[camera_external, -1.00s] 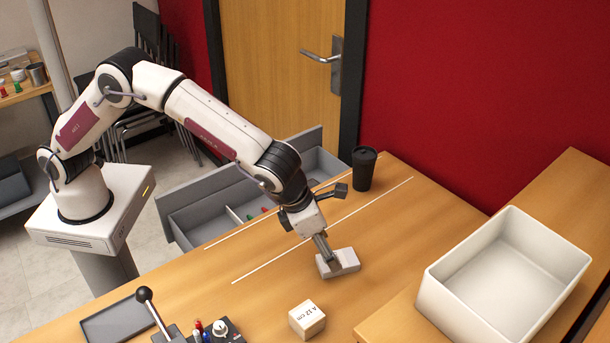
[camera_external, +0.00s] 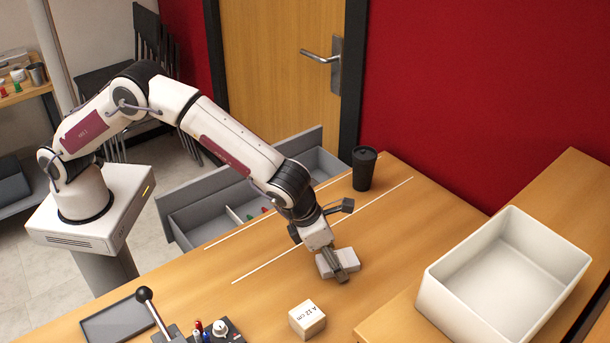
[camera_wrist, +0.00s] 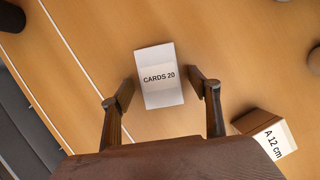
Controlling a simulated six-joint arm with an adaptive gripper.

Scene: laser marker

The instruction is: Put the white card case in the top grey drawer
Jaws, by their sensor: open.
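The white card case (camera_wrist: 160,88), marked "CARDS 20", lies flat on the wooden table. My gripper (camera_wrist: 160,92) is open above it, with one finger to each side of the case in the wrist view. In the external view my gripper (camera_external: 340,274) covers part of the case (camera_external: 349,258). I cannot tell whether the fingers touch it. The grey drawer (camera_external: 196,222) stands pulled open beyond the table's far edge, with dividers and small red and green items inside.
A box marked "A 12 cm" (camera_external: 307,319) stands near the case, to its front left. A black cup (camera_external: 364,169) stands at the back. A large white bin (camera_external: 450,303) is at right. A lever (camera_external: 153,308) and a grey tray (camera_external: 121,318) are at front left.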

